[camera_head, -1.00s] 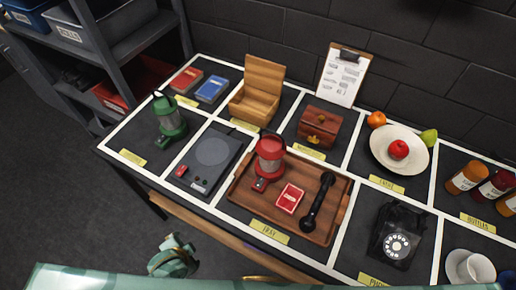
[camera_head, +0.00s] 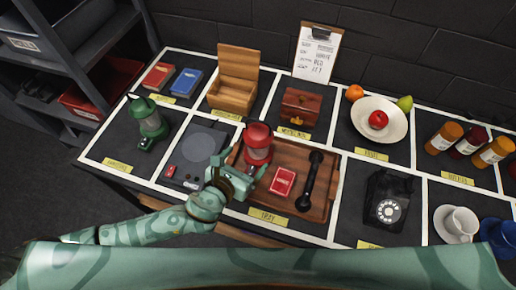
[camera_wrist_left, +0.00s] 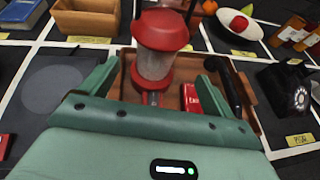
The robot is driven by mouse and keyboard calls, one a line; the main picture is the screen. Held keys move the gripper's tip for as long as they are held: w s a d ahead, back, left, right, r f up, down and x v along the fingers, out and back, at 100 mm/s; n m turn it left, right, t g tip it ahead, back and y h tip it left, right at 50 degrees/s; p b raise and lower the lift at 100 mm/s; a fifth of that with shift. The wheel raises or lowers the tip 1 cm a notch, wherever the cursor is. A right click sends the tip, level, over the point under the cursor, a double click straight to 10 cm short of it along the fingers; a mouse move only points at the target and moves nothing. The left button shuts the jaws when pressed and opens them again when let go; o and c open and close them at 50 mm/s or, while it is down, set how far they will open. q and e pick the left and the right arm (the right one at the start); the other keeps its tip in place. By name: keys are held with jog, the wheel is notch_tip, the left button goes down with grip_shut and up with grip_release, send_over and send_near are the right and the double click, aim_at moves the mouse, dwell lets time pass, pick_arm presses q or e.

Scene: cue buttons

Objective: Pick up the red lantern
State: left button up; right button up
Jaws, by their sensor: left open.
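The red lantern (camera_head: 258,142) stands upright on the left part of the wooden tray (camera_head: 322,206). My left gripper (camera_head: 247,170) is just in front of the lantern, on its near side. In the left wrist view the lantern (camera_wrist_left: 160,45) rises between and beyond the two open fingers of the gripper (camera_wrist_left: 155,82). The jaws are open and hold nothing. The lantern's base is partly hidden by the gripper in the head view. My right gripper is not in view.
The tray also holds a red card pack (camera_head: 283,181) and a black telephone handset (camera_head: 311,181). A black device with a round plate (camera_head: 200,146) lies left of the tray. A wooden box (camera_head: 236,85) and brown chest (camera_head: 301,107) stand behind.

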aim_at(254, 149)
pick_arm(q)
jog(key=b+x, duration=0.1)
jog(key=x, duration=0.4)
jog(key=shift+a+f, duration=0.1)
jog(key=b+x, duration=0.1)
jog(key=x, duration=0.4)
jog(key=shift+w+a+f+b, duration=0.1)
jog(key=shift+a+b, duration=0.05)
jog(key=shift+b, duration=0.15)
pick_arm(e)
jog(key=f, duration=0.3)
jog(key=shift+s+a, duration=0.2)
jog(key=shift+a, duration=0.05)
pick_arm(q)
jog(key=c, duration=1.5)
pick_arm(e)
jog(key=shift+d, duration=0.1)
